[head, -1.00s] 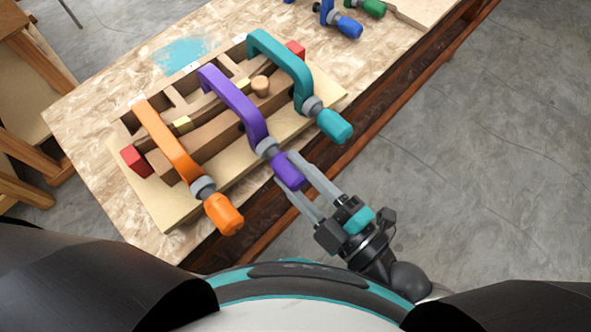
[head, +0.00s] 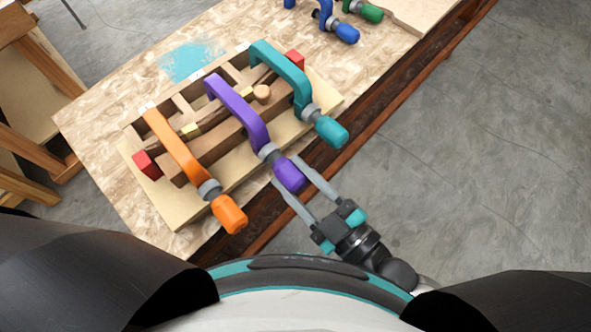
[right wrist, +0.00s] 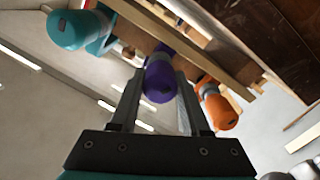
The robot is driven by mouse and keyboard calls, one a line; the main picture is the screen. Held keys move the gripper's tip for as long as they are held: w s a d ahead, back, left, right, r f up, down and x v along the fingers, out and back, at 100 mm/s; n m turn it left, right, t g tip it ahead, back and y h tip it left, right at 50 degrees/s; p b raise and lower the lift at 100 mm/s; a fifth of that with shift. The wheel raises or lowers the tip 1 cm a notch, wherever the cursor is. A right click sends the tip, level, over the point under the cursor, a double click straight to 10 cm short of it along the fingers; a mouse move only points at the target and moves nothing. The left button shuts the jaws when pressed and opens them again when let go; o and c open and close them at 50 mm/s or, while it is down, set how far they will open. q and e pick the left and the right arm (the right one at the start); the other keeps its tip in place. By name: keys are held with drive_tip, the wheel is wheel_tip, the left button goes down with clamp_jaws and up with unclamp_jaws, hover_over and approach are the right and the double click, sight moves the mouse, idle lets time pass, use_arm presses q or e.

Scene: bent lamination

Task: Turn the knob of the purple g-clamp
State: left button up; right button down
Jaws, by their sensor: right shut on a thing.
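The purple g-clamp (head: 238,107) sits in the middle of the wooden bending form, between an orange and a teal clamp. Its purple knob (head: 289,176) points toward me, past the front edge of the board. My right gripper (head: 286,172) has one finger on each side of this knob and is shut on it. In the right wrist view the knob (right wrist: 160,82) lies between the two fingers. My left gripper is not in view.
The orange clamp (head: 175,146) with its knob (head: 229,213) is on the left, and the teal clamp (head: 284,66) with its knob (head: 331,131) on the right. Blue (head: 346,33) and green (head: 371,13) clamps lie at the back of the table (head: 110,120). The floor at right is clear.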

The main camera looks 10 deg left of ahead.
drive_tip(key=shift+m, duration=0.6)
drive_tip(key=shift+c, duration=1.8)
unclamp_jaws()
drive_tip(key=p+v, duration=0.1)
drive_tip(key=v, duration=1.4)
drive_tip(key=shift+d, duration=0.1)
